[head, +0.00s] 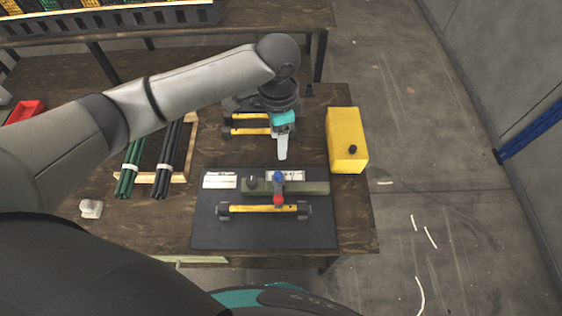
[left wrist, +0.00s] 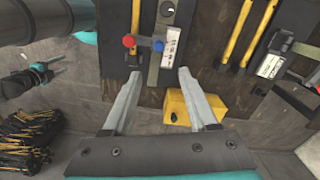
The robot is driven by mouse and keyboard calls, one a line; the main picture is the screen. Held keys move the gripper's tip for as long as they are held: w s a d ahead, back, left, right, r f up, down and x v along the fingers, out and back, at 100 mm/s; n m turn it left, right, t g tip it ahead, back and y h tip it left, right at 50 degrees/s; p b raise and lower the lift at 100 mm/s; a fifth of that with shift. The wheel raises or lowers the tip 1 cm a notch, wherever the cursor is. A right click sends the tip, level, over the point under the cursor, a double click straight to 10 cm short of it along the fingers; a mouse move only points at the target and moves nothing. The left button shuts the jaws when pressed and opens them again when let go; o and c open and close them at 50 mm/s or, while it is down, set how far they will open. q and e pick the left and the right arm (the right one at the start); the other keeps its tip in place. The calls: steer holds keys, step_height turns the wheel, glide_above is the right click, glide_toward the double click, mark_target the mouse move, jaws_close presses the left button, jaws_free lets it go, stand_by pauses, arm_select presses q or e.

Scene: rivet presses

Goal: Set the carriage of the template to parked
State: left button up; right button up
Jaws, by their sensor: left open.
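The template, a grey-green bar (head: 313,188), lies on a dark mat (head: 215,235). Its carriage (head: 278,188) crosses the bar right of the middle, with a blue knob (head: 278,176) at the far end and a red knob (head: 278,199) at the near end. The left wrist view also shows the red knob (left wrist: 128,41) and blue knob (left wrist: 158,46). My left gripper (head: 282,157) hangs just beyond the carriage, apart from it. Its fingers (left wrist: 160,74) are spread and empty. My right gripper (left wrist: 40,74) seems to show at the left edge of the wrist view; its jaws are unclear.
A yellow box (head: 346,135) with a black knob stands right of the mat. A yellow bar (head: 250,208) with dark ends lies before the template. Dark and green rod bundles (head: 168,155) lie on the left in a wooden frame. The floor at right is open.

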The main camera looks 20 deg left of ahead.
mark_target(279, 174)
arm_select(q)
step_height(279, 174, down, 13)
steer(key=shift+s+b, duration=0.15)
steer(key=shift+b, duration=0.8)
steer(key=shift+f, duration=0.55)
arm_select(e)
steer(key=shift+s+f, duration=0.25)
steer(key=shift+f, duration=0.3)
steer(key=shift+s+f, duration=0.25)
steer(key=shift+f, duration=0.25)
arm_select(q)
steer(key=shift+c, duration=0.3)
arm_select(e)
steer(key=shift+s, duration=0.1)
arm_select(q)
steer(key=shift+c, duration=0.9)
jaws_close()
arm_select(e)
steer(key=shift+s, duration=0.1)
